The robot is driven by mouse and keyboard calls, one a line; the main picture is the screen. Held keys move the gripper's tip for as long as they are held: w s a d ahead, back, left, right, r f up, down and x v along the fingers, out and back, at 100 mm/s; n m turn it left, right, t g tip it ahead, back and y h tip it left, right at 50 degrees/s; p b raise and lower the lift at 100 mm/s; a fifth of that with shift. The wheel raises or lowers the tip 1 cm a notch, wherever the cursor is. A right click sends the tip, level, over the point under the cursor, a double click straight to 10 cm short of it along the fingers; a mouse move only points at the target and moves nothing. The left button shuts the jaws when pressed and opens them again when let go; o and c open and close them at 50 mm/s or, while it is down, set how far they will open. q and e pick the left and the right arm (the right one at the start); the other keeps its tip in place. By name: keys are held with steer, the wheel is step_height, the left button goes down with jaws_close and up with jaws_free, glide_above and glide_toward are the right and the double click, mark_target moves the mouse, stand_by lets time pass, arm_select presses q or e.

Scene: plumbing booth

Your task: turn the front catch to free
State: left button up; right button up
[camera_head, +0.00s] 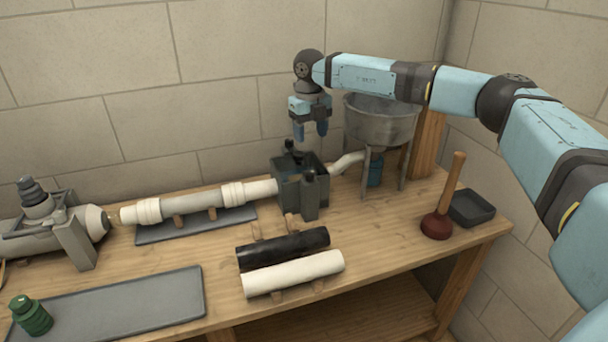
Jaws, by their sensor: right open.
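A dark grey block-shaped holder (288,190) stands on the workbench, with a white pipe running into its left side. A dark upright piece at its front (310,183) looks like the front catch, but its exact position is too small to tell. Another small black part (290,150) sticks up at the back of the holder's top. My right gripper (311,131) points down above the holder, close over its top. Its blue fingertips are apart with nothing between them, and it appears clear of the catch. My left gripper is out of view.
A metal funnel basin (382,122) on legs stands just right of the holder. A black pipe (283,249) and a white pipe (293,273) lie in front of it. A plunger (437,226) and a dark tray (471,208) are at the right. A grey mat (120,305) lies front left.

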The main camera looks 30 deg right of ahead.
mark_target(310, 172)
step_height(310, 172, down, 13)
steer(key=shift+r+b, duration=0.2)
steer(key=shift+b, duration=0.3)
steer(key=c, duration=0.9)
